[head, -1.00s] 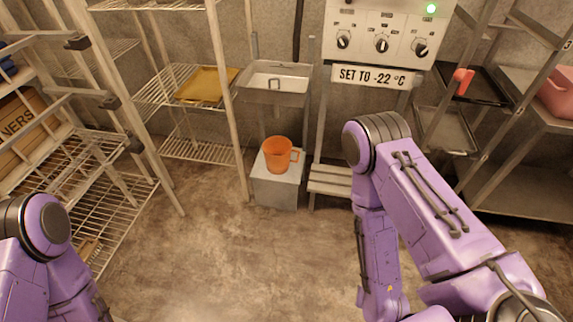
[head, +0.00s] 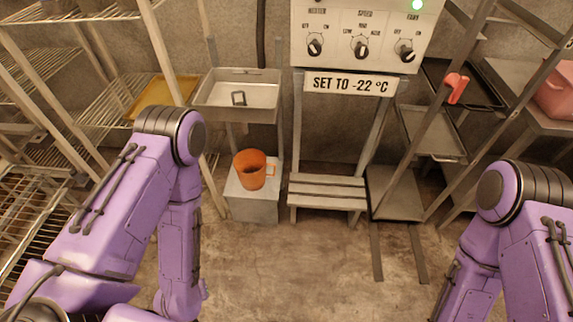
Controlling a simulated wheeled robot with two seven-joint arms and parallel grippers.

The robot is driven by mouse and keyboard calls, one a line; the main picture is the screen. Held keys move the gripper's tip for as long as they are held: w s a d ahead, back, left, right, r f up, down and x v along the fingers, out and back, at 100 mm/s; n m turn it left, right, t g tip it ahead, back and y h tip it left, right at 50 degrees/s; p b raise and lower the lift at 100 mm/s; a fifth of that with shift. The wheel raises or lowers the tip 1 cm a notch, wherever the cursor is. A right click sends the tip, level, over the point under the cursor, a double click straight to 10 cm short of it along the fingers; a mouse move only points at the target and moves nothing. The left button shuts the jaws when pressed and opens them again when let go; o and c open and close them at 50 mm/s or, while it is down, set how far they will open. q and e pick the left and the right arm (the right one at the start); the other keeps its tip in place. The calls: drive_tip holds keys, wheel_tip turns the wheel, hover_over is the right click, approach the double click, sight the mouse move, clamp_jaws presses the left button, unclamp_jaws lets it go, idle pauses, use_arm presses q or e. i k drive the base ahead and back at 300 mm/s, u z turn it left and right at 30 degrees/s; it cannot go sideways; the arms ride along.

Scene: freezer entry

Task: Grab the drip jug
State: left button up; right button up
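The drip jug is an orange jug (head: 250,172) with its handle on the right. It stands upright on a grey metal block (head: 254,206) on the floor, below a shallow metal sink or tray (head: 240,95). My purple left arm comes in from the left and bends down left of the jug, apart from it. My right arm is at the lower right, well away from the jug. Both grippers are out of the picture below. Nothing covers the jug.
A slatted step (head: 327,192) stands just right of the block. Above it is a control panel (head: 362,35) with a "SET TO -22 °C" sign. Wire shelves with a yellow tray (head: 160,94) are at left, metal racks at right. The floor in the middle is clear.

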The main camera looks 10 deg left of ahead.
sight(249, 165)
drive_tip(key=z, duration=0.05)
drive_tip(key=i, duration=1.05)
drive_tip(key=u, duration=0.4)
